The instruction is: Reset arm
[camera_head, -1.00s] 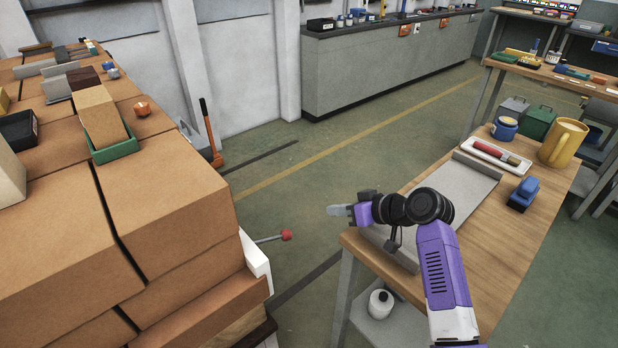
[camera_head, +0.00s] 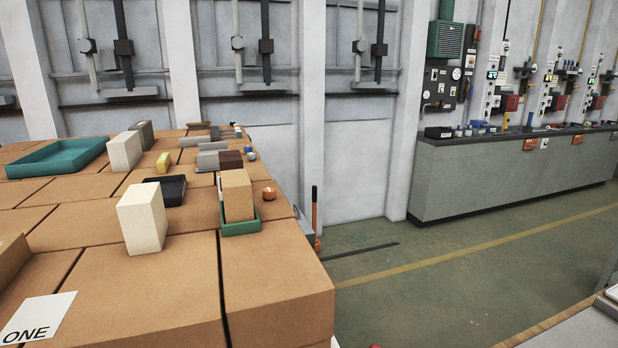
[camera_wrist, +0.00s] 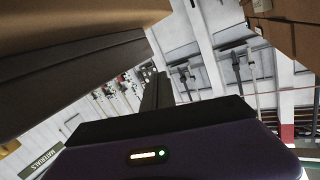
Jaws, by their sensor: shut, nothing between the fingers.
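My gripper (camera_wrist: 156,92) shows in the wrist view as dark, narrow fingers beyond the dark purple wrist housing. It is shut with nothing held. The wrist view is tilted, with wall panels and a sign in the background. In the head view, neither my gripper nor my arm is visible, so its place relative to the bench and boxes cannot be told from there.
Stacked brown boxes (camera_head: 275,285) fill the left of the head view. On top are a teal tray (camera_head: 60,157), a cream block (camera_head: 142,218) and a tan block in a green holder (camera_head: 240,227). A wooden table edge (camera_head: 545,325) is lower right; floor between is open.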

